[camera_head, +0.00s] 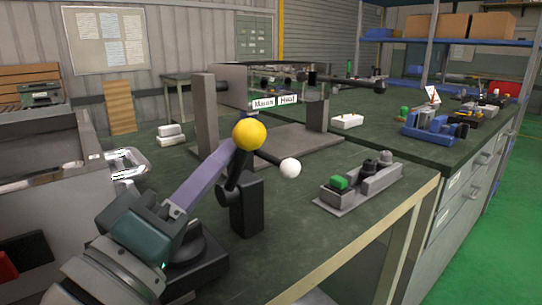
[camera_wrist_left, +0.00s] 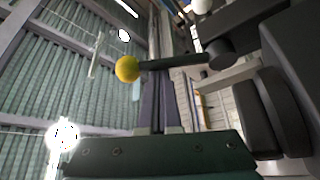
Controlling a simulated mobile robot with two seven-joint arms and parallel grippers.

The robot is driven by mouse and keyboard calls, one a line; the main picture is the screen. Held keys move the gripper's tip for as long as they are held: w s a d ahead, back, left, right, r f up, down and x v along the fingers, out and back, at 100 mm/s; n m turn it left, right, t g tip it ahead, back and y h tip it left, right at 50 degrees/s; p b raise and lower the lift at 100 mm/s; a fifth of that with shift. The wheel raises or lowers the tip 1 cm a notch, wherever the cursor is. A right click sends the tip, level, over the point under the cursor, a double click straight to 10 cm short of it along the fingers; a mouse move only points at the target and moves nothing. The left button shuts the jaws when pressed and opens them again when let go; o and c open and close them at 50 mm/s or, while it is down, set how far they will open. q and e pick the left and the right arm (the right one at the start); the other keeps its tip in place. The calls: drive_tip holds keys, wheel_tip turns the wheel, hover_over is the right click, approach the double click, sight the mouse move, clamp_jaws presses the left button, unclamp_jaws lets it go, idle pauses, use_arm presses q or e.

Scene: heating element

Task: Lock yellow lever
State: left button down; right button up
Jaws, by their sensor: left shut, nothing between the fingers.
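The yellow lever is a dark rod with a yellow ball knob (camera_head: 249,134) on a black mount (camera_head: 246,205) on the bench. Its rod slants up from the mount, with the knob at the top. My left gripper (camera_head: 232,149) reaches in from the lower left, its long purple fingers shut and empty. The fingertips are right beside the rod, just below the knob. In the left wrist view, the yellow knob (camera_wrist_left: 127,69) is left of the fingers (camera_wrist_left: 158,95), and the rod crosses them. I cannot tell whether they touch. My right gripper is out of view.
A second lever with a white ball knob (camera_head: 290,168) points right, close to the black mount. A switch box with a green button (camera_head: 340,182) sits right of it. Grey upright plates (camera_head: 206,115) stand behind. The bench front right is clear.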

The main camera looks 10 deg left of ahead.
use_arm(q)
drive_tip(key=shift+s+d+f, duration=0.55)
drive_tip(key=shift+d+f, duration=0.2)
drive_tip(key=shift+s+d+f+b, duration=0.15)
drive_tip(key=shift+s+d+f, duration=0.15)
drive_tip(key=shift+f, duration=0.25)
drive_tip(key=shift+s+d+f+b, duration=0.15)
drive_tip(key=shift+d+f, duration=0.1)
drive_tip(key=shift+f, duration=0.4)
drive_tip(key=shift+s, duration=0.1)
drive_tip(key=v, duration=0.9)
drive_tip(key=shift+s+a+f, duration=0.1)
drive_tip(key=shift+s+f, duration=0.1)
drive_tip(key=shift+s, duration=0.15)
drive_tip(key=shift+r, duration=0.1)
